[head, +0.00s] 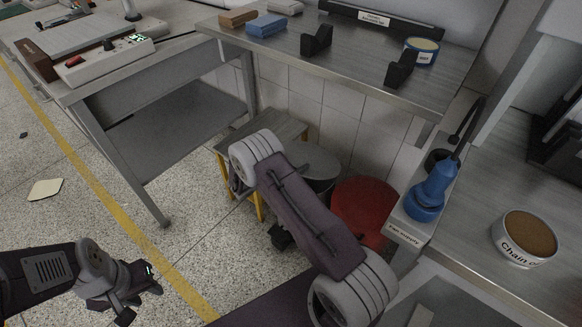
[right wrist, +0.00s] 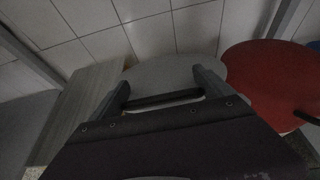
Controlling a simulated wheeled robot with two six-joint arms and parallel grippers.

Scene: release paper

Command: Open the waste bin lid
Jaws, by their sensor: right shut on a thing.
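A grey round lid (head: 315,163) of the waste bin shows on the floor under the bench, beyond my right arm, which hides part of it. In the right wrist view the grey lid (right wrist: 170,72) lies ahead, level as far as I can tell. My right gripper (right wrist: 163,88) has its fingers at the lid's near edge, one at each end of a dark handle-like bar (right wrist: 160,100), and is shut on it. In the head view my arm hides most of this gripper. My left gripper (head: 143,297) is at the lower left, open and empty, far from the bin.
A red round seat or lid (head: 368,205) stands close right of the bin, and a small yellow-legged stool (head: 262,130) close left. The metal bench (head: 345,50) overhangs them. A counter (head: 500,180) with a blue tool is at right.

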